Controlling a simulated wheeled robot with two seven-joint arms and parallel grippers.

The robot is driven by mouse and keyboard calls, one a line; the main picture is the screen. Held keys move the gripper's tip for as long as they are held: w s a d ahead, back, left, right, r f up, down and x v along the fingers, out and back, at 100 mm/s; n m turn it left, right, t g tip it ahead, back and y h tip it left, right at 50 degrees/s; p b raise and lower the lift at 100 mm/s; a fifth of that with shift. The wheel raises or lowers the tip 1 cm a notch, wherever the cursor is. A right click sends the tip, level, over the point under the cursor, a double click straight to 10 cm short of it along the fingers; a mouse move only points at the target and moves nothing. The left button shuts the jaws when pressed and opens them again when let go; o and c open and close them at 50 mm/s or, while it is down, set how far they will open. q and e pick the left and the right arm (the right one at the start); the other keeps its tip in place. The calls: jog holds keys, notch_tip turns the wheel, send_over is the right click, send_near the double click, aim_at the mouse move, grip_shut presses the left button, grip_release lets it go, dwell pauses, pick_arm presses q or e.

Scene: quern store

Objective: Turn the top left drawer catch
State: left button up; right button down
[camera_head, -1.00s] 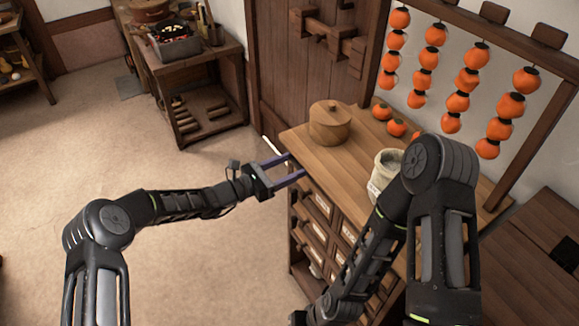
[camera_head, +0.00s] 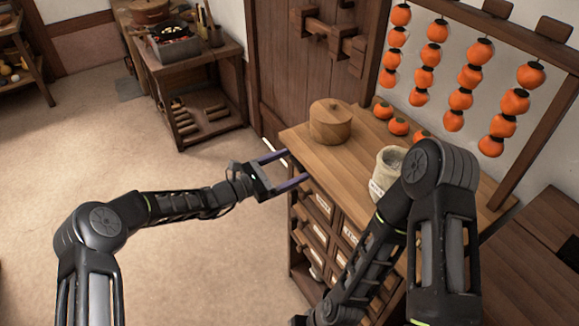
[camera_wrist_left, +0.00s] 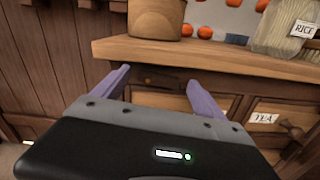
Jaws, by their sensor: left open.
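The wooden drawer cabinet (camera_head: 316,222) stands right of centre in the head view. Its top left drawer (camera_wrist_left: 165,100) shows between my fingers in the left wrist view, just under the counter edge. A small dark piece (camera_wrist_left: 148,80), which looks like the catch, sits on that drawer's upper part. My left gripper (camera_head: 297,166) is open, its purple fingers pointing at the cabinet's upper left corner. In the wrist view the fingertips (camera_wrist_left: 158,78) stand either side of the catch. I cannot tell whether they touch the wood. My right gripper is out of sight.
A round wooden box (camera_head: 330,122) and a pale sack (camera_head: 386,170) stand on the counter (camera_head: 345,165). Orange fruit hang behind it. A labelled drawer (camera_wrist_left: 262,118) with a knob is to the right. The floor left of the cabinet is clear.

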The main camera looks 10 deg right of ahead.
pick_arm(q)
jog(key=shift+a, duration=0.1)
jog(key=b+v, duration=0.1)
jog(key=v, duration=0.6)
jog(key=shift+a, duration=0.25)
jog(key=shift+s, duration=0.1)
jog(key=p, duration=0.3)
jog(key=shift+f, duration=0.4)
